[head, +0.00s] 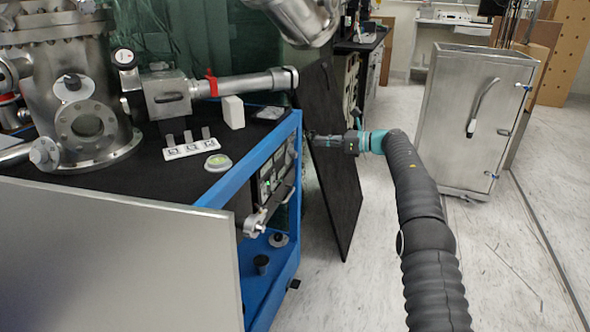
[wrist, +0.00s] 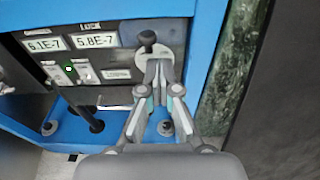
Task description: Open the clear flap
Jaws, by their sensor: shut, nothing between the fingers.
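The instrument panel (wrist: 108,58) shows at close range in the wrist view, with two lit number displays and small switches. My gripper (wrist: 158,68) is shut and empty in front of the panel's right part, its tips just below a black knob (wrist: 148,39). Whether the tips touch the panel I cannot tell. I cannot clearly make out a clear flap. In the head view my gripper (head: 312,136) is beside the blue frame (head: 262,152), and the panel (head: 272,180) is seen edge-on.
A dark upright board (head: 338,185) stands just behind my gripper. Black-knobbed fittings (wrist: 165,128) and a dark rod (wrist: 82,112) are below the panel. A grey panel (head: 110,255) fills the front left.

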